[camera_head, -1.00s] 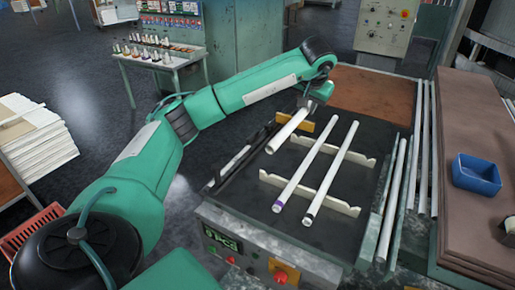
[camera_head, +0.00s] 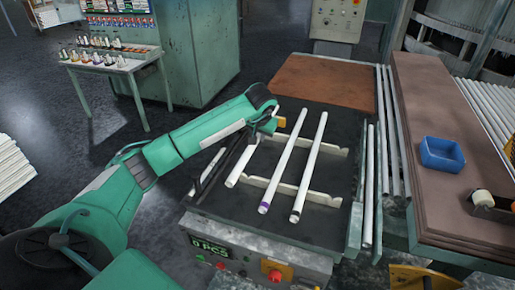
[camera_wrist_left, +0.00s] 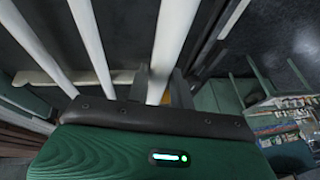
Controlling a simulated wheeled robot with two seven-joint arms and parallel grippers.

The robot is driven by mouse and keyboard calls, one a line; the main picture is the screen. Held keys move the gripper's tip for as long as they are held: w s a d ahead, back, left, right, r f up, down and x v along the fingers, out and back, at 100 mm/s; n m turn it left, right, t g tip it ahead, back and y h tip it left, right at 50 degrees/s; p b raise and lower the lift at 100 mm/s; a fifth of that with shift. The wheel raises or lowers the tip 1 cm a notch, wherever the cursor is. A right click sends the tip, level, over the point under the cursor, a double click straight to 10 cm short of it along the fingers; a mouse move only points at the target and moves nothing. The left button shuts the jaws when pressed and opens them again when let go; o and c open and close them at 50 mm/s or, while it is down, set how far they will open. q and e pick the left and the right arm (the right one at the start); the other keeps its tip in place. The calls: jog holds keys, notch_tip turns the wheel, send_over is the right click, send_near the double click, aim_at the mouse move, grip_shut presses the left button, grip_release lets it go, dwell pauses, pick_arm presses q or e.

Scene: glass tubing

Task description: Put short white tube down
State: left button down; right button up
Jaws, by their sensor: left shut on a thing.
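The short white tube (camera_head: 242,163) lies left of two longer white tubes and roughly parallel to them, in the head view. My left gripper (camera_head: 267,125) is shut on its far end; the fingertips are largely hidden. The tube is at the left ends of the cream notched supports (camera_head: 325,199); I cannot tell whether it touches them. The long tubes, one with a purple end (camera_head: 283,165) and one with a black end (camera_head: 308,170), lie across the supports. In the left wrist view the held tube (camera_wrist_left: 170,42) runs up from the gripper. My right gripper is not in view.
The supports stand on a dark machine top (camera_head: 225,212) with a display and red knob in front. Several long tubes (camera_head: 386,130) lie along its right side. A brown table (camera_head: 440,105) with a blue bin (camera_head: 442,154) stands further right.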

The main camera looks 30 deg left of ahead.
pick_arm(q)
notch_tip(320, 180, down, 3)
jog(key=shift+r, duration=0.1)
jog(key=shift+f+p, duration=0.35)
jog(key=shift+f, duration=0.15)
notch_tip(320, 180, down, 3)
jog(key=shift+d+f+p, duration=0.1)
jog(key=shift+p, duration=0.4)
jog(key=shift+f, duration=0.2)
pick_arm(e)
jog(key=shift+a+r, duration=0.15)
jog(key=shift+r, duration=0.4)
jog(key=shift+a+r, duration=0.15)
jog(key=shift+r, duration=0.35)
pick_arm(q)
jog(key=shift+f, duration=0.1)
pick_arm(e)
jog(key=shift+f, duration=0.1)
pick_arm(q)
jog(key=shift+f+b, duration=0.5)
jog(key=shift+b, duration=0.1)
jog(key=c, duration=1.2)
grip_release()
jog(key=shift+c, duration=0.2)
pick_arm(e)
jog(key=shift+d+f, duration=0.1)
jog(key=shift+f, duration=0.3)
